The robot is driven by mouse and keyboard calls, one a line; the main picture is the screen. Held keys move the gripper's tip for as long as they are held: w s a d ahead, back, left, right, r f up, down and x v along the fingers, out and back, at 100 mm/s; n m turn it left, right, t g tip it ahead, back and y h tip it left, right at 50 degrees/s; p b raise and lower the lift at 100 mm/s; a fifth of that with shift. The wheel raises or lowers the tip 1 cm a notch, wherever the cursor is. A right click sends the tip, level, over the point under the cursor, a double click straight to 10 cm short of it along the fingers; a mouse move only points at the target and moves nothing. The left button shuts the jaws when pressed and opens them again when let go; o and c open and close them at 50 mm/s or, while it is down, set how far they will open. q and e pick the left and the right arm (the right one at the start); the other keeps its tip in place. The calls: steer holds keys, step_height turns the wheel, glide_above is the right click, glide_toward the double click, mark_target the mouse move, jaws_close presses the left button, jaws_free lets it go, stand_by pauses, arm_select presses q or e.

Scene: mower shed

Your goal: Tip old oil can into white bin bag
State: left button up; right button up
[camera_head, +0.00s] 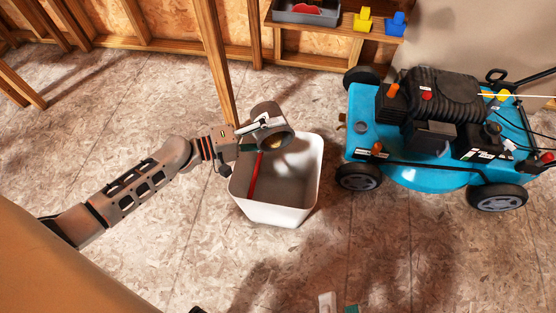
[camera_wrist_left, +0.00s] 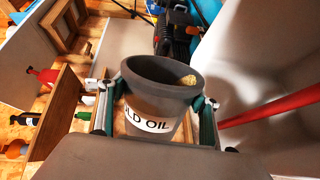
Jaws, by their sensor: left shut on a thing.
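The old oil can (camera_head: 265,114) is a dark grey, pot-shaped can; its "OLD OIL" label shows in the left wrist view (camera_wrist_left: 150,112). My left gripper (camera_head: 262,134) is shut around the can's side. The can is tilted above the back rim of the white bin (camera_head: 275,213), its mouth facing down and right. A yellowish lump (camera_wrist_left: 188,80) shows inside the can's mouth. The bin stands open on the floor and looks stiff; I cannot make out a separate bag. Pale and green tips at the bottom edge seem to be my right gripper (camera_head: 338,307), mostly cut off.
A red bar (camera_head: 256,176) leans inside the bin. A blue mower (camera_head: 430,175) stands close to the bin's right. A wooden post (camera_head: 216,62) rises behind the can. A shelf with a grey tray (camera_head: 300,14) is at the back. The floor in front is clear.

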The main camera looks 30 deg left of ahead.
arm_select(q)
steer(key=shift+s+d+r+m+t+y, duration=0.15)
steer(key=shift+s+d+m, duration=0.15)
steer(key=shift+m, duration=0.45)
steer(key=shift+s+d+r+m+t+y, duration=0.1)
steer(key=shift+s+d+m, duration=0.15)
steer(key=shift+m, duration=0.45)
steer(key=shift+s+d+r+m+t+y, duration=0.15)
steer(key=shift+s+d+m, duration=0.15)
steer(key=shift+m, duration=0.45)
stand_by(2.1)
